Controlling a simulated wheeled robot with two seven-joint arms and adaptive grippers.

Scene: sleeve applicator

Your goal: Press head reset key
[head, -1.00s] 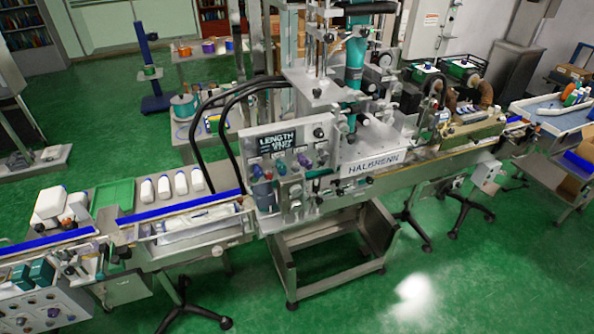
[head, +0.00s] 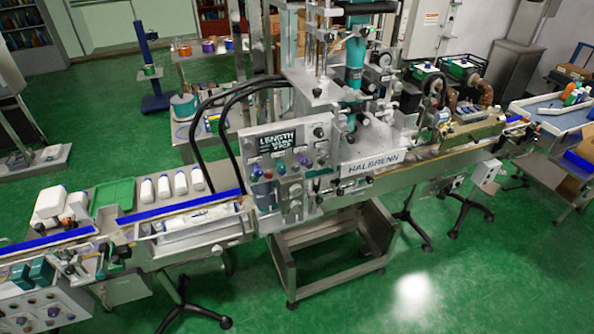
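The sleeve applicator's grey control panel (head: 291,170) faces me at the middle of the head view. It carries a dark display (head: 277,142) whose top line reads LENGTH; the line below is too blurred to read. Below and beside the display are several small coloured buttons and knobs, including a red one (head: 268,174) and a purple one (head: 304,160). Their labels are too small to read, so I cannot tell which is the head reset key. Neither of my grippers is in view, and nothing is seen touching the panel.
A conveyor with a blue rail (head: 180,208) runs left of the panel, with white bottles (head: 180,183) and a green tray (head: 113,197) behind it. The teal applicator column (head: 355,62) rises behind the panel. Green floor (head: 480,285) is open in front at right.

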